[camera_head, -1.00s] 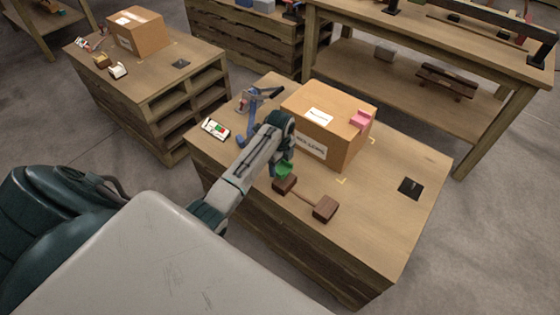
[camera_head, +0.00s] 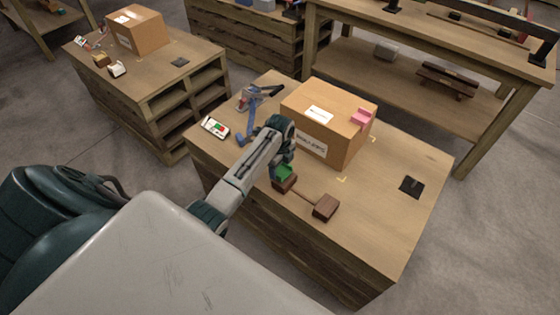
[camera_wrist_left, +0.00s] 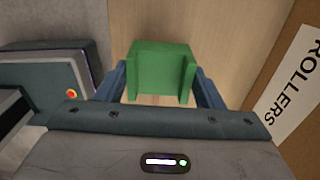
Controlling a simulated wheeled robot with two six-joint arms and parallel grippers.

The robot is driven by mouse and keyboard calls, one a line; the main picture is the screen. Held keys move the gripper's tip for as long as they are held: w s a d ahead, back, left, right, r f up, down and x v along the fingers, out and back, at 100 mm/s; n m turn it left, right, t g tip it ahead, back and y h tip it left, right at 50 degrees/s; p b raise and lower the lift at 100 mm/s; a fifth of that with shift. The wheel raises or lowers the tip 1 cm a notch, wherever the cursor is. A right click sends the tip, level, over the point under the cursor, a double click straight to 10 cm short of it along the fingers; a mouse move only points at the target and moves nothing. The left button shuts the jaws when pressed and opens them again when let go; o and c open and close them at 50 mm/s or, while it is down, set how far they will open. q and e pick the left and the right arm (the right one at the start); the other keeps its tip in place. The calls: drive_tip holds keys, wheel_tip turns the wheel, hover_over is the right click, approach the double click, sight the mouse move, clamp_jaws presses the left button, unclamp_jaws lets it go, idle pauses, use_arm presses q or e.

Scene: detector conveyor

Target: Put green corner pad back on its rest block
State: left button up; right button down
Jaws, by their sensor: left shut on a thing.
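The green corner pad (camera_head: 283,174) is held by my left gripper (camera_head: 281,168), in front of the carton. In the left wrist view the pad (camera_wrist_left: 160,68) sits between the two blue fingers (camera_wrist_left: 160,88), which are shut on its sides. Two brown blocks joined by a thin bar lie on the table: a left block (camera_head: 286,187) and a right block (camera_head: 325,207). The pad appears at or just above the left block and overlaps it in the picture. I cannot tell whether they touch. My right gripper is not in view.
A carton (camera_head: 345,145) marked ROLLERS stands close behind my left gripper, with a pink corner pad (camera_head: 362,116) on its top corner. A blue tool (camera_head: 250,110) and a white device (camera_head: 215,128) lie to the left. The table's front right is clear except for a black plate (camera_head: 411,187).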

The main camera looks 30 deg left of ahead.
use_arm(q)
drive_tip(key=shift+f+b, duration=0.4)
drive_tip(key=shift+f, duration=0.45)
drive_tip(key=o, duration=1.1)
wheel_tip(320, 180, up, 11)
drive_tip(key=shift+f, duration=0.15)
